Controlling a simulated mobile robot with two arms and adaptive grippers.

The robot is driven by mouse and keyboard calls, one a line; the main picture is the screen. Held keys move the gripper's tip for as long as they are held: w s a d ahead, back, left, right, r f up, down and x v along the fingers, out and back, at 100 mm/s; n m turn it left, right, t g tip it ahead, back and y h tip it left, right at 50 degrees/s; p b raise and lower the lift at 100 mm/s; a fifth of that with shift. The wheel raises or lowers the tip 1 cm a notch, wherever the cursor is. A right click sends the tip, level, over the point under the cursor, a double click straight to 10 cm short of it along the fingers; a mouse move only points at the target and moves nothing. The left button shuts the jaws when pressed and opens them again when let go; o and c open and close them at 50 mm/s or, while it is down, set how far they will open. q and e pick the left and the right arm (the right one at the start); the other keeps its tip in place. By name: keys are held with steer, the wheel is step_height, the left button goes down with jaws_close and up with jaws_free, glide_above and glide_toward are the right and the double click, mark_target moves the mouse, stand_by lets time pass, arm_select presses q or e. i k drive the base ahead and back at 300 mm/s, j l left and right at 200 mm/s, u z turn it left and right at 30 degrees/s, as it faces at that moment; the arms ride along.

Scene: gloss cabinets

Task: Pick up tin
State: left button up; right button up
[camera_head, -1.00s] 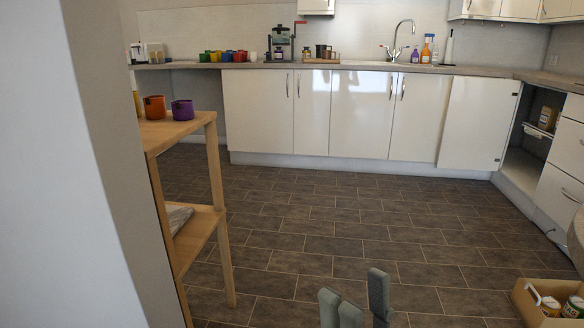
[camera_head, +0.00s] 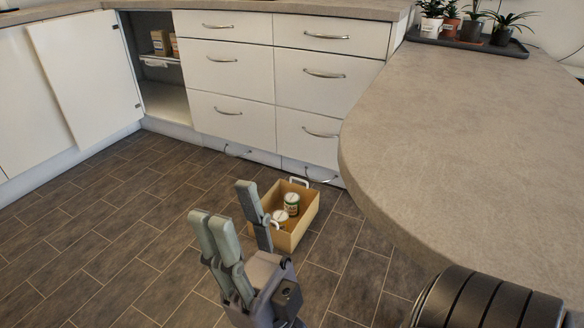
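Two tins stand in an open tan box (camera_head: 294,239) on the floor, in front of the drawers. The farther tin (camera_head: 291,205) has a green and white label and a pale lid. The nearer tin (camera_head: 279,217) is partly hidden by the box wall and my finger. My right gripper (camera_head: 232,208) is open and empty, fingers pointing up in the picture. It is nearer to me than the box and overlaps its left edge in the view, apart from the tins. My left gripper is not in view.
A grey counter (camera_head: 440,130) with a rounded edge fills the right side. A tray of potted plants (camera_head: 470,44) stands on its far end. White drawers (camera_head: 228,72) and an open cabinet (camera_head: 163,95) stand behind the box. The tiled floor (camera_head: 110,235) at left is clear.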

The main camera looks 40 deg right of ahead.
mark_target(281, 217)
steer(key=i+l+z, duration=0.1)
steer(key=i+z, duration=0.15)
steer(key=i, duration=0.25)
steer(key=i+z, duration=0.25)
steer(key=i, duration=0.25)
steer(key=i+j+z, duration=0.25)
steer(key=i, duration=0.25)
steer(key=i+j+z, duration=0.1)
steer(key=i+z, duration=0.15)
steer(key=i, duration=0.25)
steer(key=z, duration=1.85)
steer(key=j, duration=0.1)
